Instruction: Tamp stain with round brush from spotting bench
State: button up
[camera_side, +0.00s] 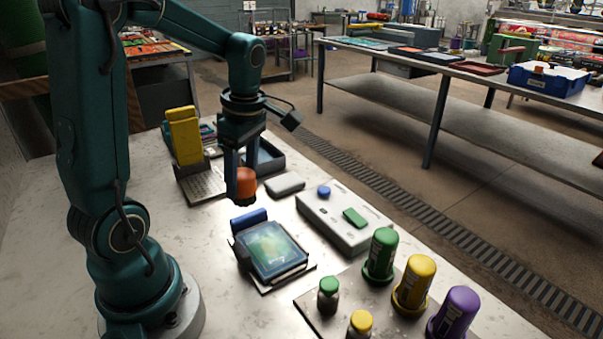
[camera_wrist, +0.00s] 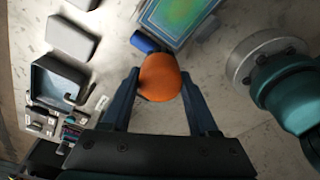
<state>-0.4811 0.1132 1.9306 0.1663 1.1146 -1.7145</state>
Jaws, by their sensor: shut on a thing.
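My gripper (camera_side: 240,190) is shut on an orange round-topped piece (camera_side: 246,181), which seems to be the round brush. In the wrist view the orange piece (camera_wrist: 160,77) sits between both fingers, its underside hidden. It appears held above the pale bench top (camera_side: 225,285), behind the square framed pad (camera_side: 302,269). A pale green and yellow patch (camera_side: 270,249), perhaps the stain, covers the pad's face; it also shows at the top of the wrist view (camera_wrist: 182,12). A blue cylinder (camera_side: 249,220) lies at the pad's back edge, close to the gripper.
A grey box (camera_side: 345,232) with blue and green pieces stands right of the pad. Green (camera_side: 381,255), yellow (camera_side: 414,282) and purple (camera_side: 456,312) capped containers stand at front right, with smaller bottles. Upright yellow blocks (camera_side: 185,135) and a dark tray (camera_side: 265,157) are behind.

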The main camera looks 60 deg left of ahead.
jog(key=w+d+m, duration=0.1)
jog(key=d+m, duration=0.2)
jog(key=d, duration=0.4)
jog(key=shift+t, duration=0.3)
jog(key=shift+a+f, duration=0.1)
jog(key=shift+f, duration=2.8)
jog(key=shift+w+f, duration=0.1)
jog(key=shift+f, duration=0.55)
jog(key=shift+r, duration=0.55)
jog(key=shift+f, duration=0.6)
jog(key=shift+r, duration=0.6)
jog(key=shift+f, duration=0.65)
dwell(0.8)
jog(key=shift+r, duration=0.1)
